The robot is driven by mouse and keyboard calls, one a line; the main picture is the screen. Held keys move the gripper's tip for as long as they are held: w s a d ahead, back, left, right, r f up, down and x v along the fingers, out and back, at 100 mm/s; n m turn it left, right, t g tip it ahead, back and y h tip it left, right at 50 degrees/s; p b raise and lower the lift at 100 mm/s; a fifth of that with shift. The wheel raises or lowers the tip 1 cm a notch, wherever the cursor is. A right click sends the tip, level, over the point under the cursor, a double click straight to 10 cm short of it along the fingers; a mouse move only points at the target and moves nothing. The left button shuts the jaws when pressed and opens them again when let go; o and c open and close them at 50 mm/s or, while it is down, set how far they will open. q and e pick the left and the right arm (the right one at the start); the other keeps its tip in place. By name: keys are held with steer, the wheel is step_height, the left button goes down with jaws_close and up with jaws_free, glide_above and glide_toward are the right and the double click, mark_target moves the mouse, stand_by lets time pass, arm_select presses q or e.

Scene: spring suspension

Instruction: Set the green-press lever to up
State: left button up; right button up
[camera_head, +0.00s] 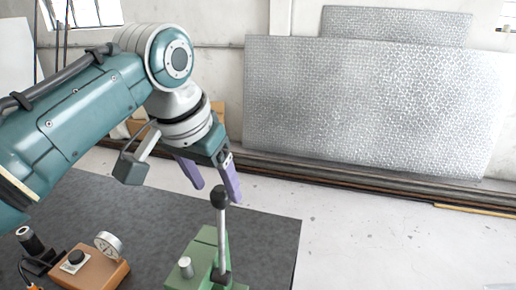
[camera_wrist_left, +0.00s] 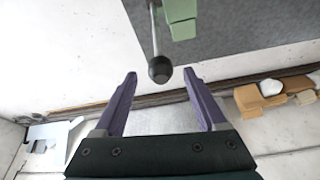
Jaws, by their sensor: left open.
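The green press (camera_head: 205,262) stands on the dark table mat near its right edge. Its lever (camera_head: 222,240) is a grey rod with a black ball knob (camera_head: 220,196), and it stands nearly upright. My left gripper (camera_head: 216,194) is open, with its purple fingers pointing down close to the knob. In the left wrist view the knob (camera_wrist_left: 160,69) lies just beyond the open fingertips (camera_wrist_left: 160,78), roughly centred between them. The green press (camera_wrist_left: 180,15) shows at the top there. Whether a finger touches the knob cannot be told. My right gripper is not in view.
An orange-brown box (camera_head: 92,272) with a black knob and a round gauge (camera_head: 109,245) stands at the left of the table (camera_head: 265,235). A black joystick-like part (camera_head: 30,240) is beside it. Metal plates (camera_head: 370,105) lean on the back wall. Open floor lies right of the table.

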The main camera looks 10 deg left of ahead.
arm_select(q)
steer(key=shift+v, duration=1.4)
steer(key=shift+s, duration=0.1)
steer(key=s+a+r+p, duration=0.1)
steer(key=s+p, duration=0.5)
steer(key=s, duration=1.9)
steer(key=shift+s+a+r+p, duration=0.25)
steer(key=shift+a+p, duration=0.1)
steer(key=shift+a, duration=0.2)
steer(key=shift+f, duration=0.1)
